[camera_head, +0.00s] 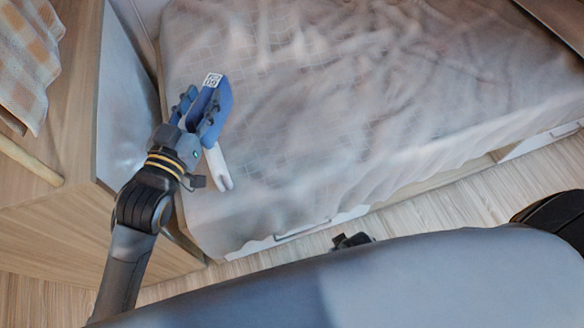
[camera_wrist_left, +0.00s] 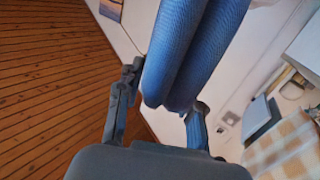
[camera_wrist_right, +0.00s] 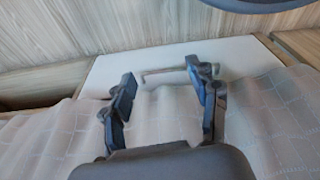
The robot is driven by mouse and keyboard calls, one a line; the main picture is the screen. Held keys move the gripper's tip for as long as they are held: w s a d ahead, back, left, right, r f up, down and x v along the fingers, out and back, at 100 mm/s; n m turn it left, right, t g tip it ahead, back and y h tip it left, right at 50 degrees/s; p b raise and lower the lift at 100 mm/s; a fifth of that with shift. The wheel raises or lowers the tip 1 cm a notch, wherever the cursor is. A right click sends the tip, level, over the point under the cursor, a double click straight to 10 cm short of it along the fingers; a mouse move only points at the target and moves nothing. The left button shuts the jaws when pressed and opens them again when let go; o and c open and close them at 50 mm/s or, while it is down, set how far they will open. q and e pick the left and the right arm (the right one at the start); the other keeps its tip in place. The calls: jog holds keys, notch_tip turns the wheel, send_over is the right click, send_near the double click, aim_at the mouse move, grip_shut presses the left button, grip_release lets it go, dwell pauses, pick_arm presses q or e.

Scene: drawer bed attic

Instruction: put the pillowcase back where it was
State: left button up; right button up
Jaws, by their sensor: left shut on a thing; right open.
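The blue folded pillowcase (camera_head: 222,104) is held up above the bed's left end in the head view and has a white patterned tag on it. My left gripper (camera_head: 203,106) is shut on it. In the left wrist view the blue ribbed pillowcase (camera_wrist_left: 192,50) fills the space between the fingers. My right gripper (camera_wrist_right: 160,84) is open and empty in the right wrist view, its fingers apart near a white drawer front (camera_wrist_right: 110,68) with a pale handle (camera_wrist_right: 163,72). In the head view only a small dark part of the right gripper shows by the bed's lower edge.
The bed (camera_head: 320,100) has a pale wrinkled, grid-patterned cover hanging over its near side. A wooden cabinet (camera_head: 75,150) stands at the left with a checked cloth (camera_head: 28,60) on it. Wooden floor (camera_head: 450,205) runs along the bed.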

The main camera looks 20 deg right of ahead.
aim_at(221, 110)
pick_arm(q)
jog(key=w+d+f+b, duration=0.1)
jog(key=f, duration=0.1)
jog(key=w+d+f+m+g+h+b, duration=0.1)
jog(key=f+b, duration=0.1)
jog(key=w+d+f+h+b, duration=0.1)
jog(key=f+b, duration=0.1)
jog(key=shift+f+m+g, duration=0.3)
jog(key=shift+f+m, duration=0.05)
jog(key=shift+m, duration=0.05)
jog(key=shift+w+d+f+h+b, duration=0.15)
jog(key=shift+d+f+h+b, duration=0.2)
jog(key=shift+b, duration=0.2)
jog(key=shift+s+d+f+b, duration=0.4)
jog(key=shift+d+f+b, duration=0.35)
jog(key=shift+d+f, duration=1.45)
jog(key=shift+s+d+f+b, duration=0.35)
jog(key=shift+d+f+b, duration=0.35)
jog(key=shift+d+f, duration=1.55)
jog(key=shift+s+d+f+b, duration=0.4)
jog(key=shift+d+f+b, duration=0.35)
jog(key=shift+d+f, duration=1.45)
pick_arm(e)
notch_tip(221, 110, up, 12)
jog(key=w+t, duration=0.1)
jog(key=shift+w+r, duration=0.15)
jog(key=shift+r, duration=0.1)
